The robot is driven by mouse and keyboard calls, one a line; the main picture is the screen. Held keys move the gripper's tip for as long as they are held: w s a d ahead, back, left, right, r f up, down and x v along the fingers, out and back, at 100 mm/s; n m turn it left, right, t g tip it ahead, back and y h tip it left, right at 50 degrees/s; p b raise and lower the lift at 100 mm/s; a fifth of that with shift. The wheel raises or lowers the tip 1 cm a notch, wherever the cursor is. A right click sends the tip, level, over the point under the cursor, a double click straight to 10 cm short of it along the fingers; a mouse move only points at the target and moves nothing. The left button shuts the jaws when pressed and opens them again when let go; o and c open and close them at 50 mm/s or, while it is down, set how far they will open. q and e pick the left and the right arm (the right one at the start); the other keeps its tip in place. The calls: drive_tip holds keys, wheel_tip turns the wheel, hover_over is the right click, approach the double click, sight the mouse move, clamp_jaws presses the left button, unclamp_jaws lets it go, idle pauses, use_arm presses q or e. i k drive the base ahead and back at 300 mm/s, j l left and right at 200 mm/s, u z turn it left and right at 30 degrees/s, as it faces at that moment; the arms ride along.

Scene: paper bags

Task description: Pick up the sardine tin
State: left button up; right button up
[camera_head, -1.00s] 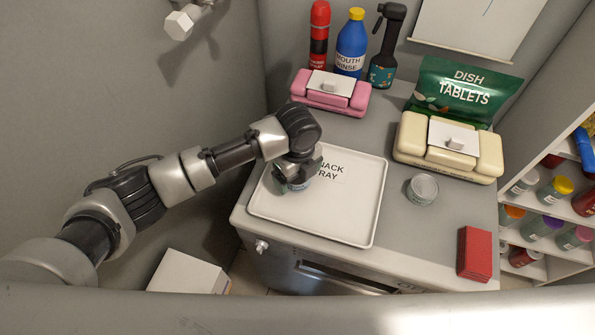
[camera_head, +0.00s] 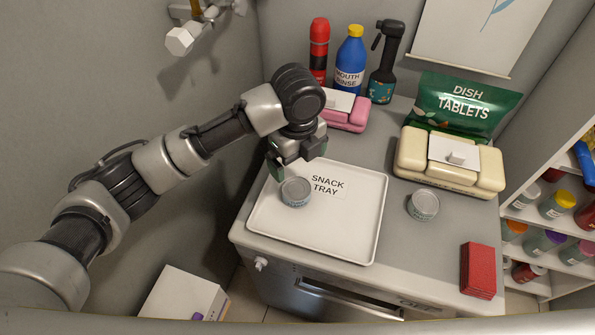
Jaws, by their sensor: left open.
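Two small round grey tins with teal labels are in view, and I cannot read which one holds sardines. One tin (camera_head: 295,192) sits upright on the left part of the white snack tray (camera_head: 345,230). The other tin (camera_head: 423,205) stands upright on the counter, right of the tray. My left gripper (camera_head: 291,166) is open and empty, above and just behind the tin on the tray, apart from it. My right gripper is not in view.
Bottles (camera_head: 350,60) and a green tablets bag (camera_head: 463,108) line the back. A red block (camera_head: 478,268) lies at the front right. Counter around the right tin is clear.

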sight(424, 203)
drive_tip(key=z, duration=1.1)
